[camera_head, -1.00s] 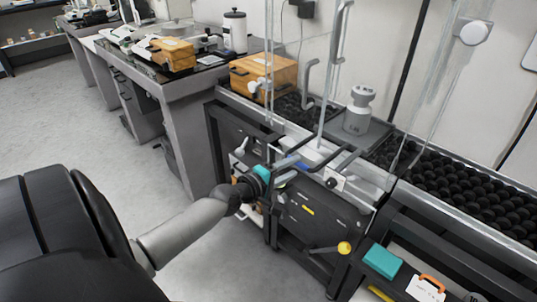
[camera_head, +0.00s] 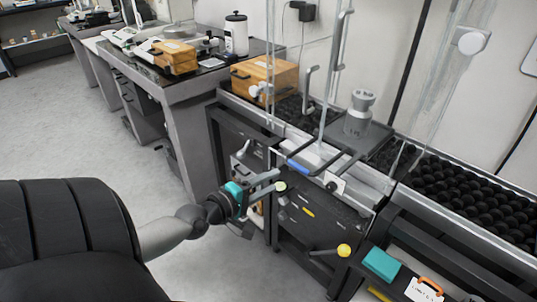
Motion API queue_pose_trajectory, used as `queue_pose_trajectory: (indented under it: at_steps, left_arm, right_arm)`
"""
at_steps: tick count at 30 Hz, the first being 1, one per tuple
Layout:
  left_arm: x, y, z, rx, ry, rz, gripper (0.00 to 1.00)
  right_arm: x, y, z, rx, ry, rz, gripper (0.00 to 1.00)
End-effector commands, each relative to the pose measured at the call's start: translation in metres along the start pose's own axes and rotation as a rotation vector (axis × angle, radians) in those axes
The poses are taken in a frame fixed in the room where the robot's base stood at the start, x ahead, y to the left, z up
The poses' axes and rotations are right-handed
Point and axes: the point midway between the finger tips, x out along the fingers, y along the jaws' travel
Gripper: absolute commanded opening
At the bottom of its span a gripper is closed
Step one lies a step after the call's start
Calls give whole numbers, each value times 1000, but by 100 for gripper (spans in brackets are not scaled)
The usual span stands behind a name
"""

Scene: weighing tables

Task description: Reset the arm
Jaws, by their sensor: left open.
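My left gripper (camera_head: 268,183) reaches in from the lower left on its grey arm, with a teal band at its wrist. It is open, with nothing between its fingers, in front of the dark cabinet under the weighing table (camera_head: 318,218). It is lower than and apart from the balance pan (camera_head: 368,140), on which a grey metal weight (camera_head: 357,113) stands upright. My right gripper is not in view.
A wooden box (camera_head: 280,76) stands at the table's back left, and another wooden box (camera_head: 175,57) on the farther bench. A yellow knob (camera_head: 344,250) sticks out low at the front. A teal block (camera_head: 381,264) lies at lower right. The floor at left (camera_head: 90,130) is clear.

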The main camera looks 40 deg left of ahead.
Motion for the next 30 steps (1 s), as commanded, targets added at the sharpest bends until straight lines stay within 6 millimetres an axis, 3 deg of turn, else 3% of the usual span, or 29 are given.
queue_pose_trajectory:
  at_steps: [12,16,20,23,26,30]
  left_arm:
    - [0,-1,0,2,0,-2,47]
    - [0,-18,-5,53,18,-39,47]
    - [-6,-70,-15,215,50,-158,47]
    - [-17,-128,-17,395,45,-299,47]
    - [-34,-186,-9,578,-3,-444,47]
    - [-67,-261,16,828,-144,-633,47]
  right_arm:
    - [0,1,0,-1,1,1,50]
    - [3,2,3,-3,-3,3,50]
    - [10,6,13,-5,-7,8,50]
    - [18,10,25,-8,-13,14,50]
    - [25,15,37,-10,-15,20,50]
    - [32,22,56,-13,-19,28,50]
